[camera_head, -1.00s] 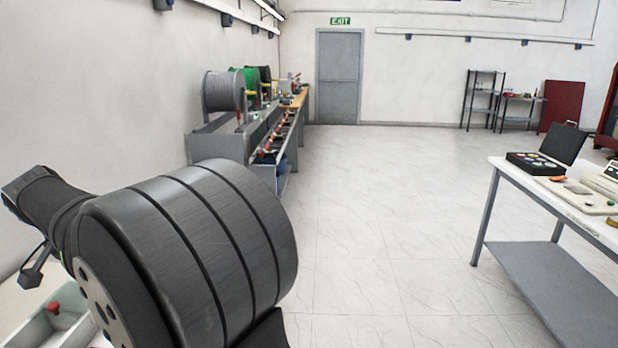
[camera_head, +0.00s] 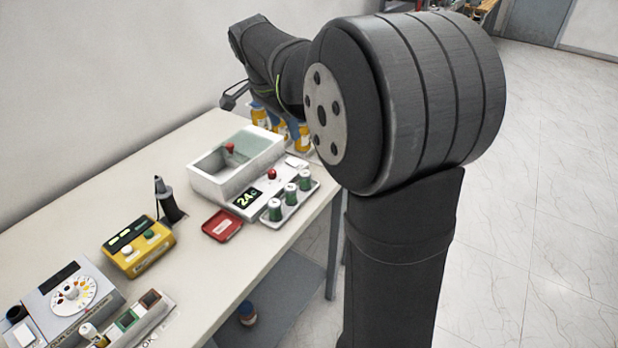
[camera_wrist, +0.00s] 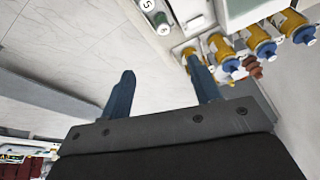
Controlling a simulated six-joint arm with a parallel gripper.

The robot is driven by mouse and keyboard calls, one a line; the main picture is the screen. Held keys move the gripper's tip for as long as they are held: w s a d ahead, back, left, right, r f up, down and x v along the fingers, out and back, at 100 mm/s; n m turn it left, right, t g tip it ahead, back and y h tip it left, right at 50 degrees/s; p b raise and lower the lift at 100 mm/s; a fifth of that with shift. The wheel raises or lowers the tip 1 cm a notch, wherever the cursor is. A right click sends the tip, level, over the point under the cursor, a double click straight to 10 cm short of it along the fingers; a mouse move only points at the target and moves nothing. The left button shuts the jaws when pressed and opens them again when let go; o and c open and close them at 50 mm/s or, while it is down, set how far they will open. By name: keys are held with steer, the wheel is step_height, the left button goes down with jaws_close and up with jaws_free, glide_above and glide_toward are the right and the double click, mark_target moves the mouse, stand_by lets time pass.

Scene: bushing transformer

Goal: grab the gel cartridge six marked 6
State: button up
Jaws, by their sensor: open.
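Several orange cartridges with blue ends stand in a row at the bench edge. Some also show in the head view (camera_head: 258,116), partly covered by my arm. I cannot read a 6 on any of them. My gripper (camera_wrist: 160,66) is open, with nothing between its two blue fingers; the floor shows between them.
The white bench (camera_head: 130,180) holds a white basin (camera_head: 235,165), a rack of green-and-white vials (camera_head: 290,200), a red tray (camera_head: 222,225), a yellow meter (camera_head: 138,247) and a grey dial box (camera_head: 72,293). A vial marked 5 (camera_wrist: 148,5) shows in the wrist view.

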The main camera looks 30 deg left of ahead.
mark_target(305, 173)
steer(key=w+f+m+g, duration=0.4)
steer(key=w+m, duration=0.4)
steer(key=m, duration=0.4)
step_height(305, 173, down, 12)
steer(key=shift+d+f, duration=0.1)
step_height(305, 173, down, 5)
steer(key=shift+w+f, duration=0.1)
steer(key=shift+w, duration=0.05)
steer(key=c, duration=1.1)
